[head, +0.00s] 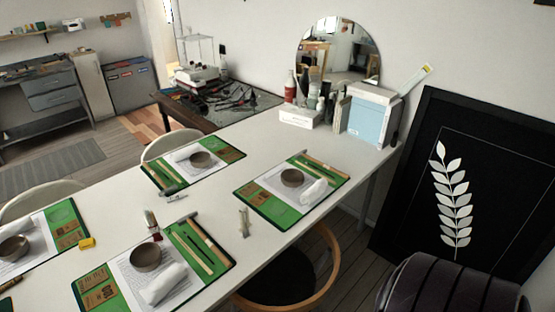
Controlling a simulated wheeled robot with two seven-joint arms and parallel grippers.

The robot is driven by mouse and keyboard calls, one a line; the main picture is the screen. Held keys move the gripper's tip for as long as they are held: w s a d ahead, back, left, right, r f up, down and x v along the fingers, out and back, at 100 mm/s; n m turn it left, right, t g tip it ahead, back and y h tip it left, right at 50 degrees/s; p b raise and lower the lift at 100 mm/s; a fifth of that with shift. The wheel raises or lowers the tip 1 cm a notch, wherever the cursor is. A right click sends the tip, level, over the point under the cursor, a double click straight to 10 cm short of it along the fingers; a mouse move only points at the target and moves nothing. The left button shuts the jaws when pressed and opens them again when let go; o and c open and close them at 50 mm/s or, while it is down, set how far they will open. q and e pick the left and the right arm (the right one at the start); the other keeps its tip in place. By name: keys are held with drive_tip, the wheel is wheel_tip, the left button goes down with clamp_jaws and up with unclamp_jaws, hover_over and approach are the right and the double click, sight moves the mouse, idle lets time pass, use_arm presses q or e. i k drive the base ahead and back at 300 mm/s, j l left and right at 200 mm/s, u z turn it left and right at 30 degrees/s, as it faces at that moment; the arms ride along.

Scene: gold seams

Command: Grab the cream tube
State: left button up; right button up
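A small pale, cream-coloured object (244,222) stands or lies on the white table (225,217) between the green mats. It may be the cream tube, but it is too small to tell for sure. A small greyish-white piece (176,198) lies near the far mat; I cannot tell what it is. Neither of my grippers is in view.
Green mats (306,208) hold brown bowls (292,178), white cloth rolls (314,192) and sticks. A brush (152,222) and a yellow block (87,243) are nearby. Bottles (289,88) and a light-blue box (368,118) stand at the back. A chair (322,283) is by the table.

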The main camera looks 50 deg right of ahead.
sight(245, 224)
drive_tip(key=z, duration=1.2)
drive_tip(key=l+u, duration=0.25)
drive_tip(key=i+j, duration=0.05)
drive_tip(key=j, duration=0.05)
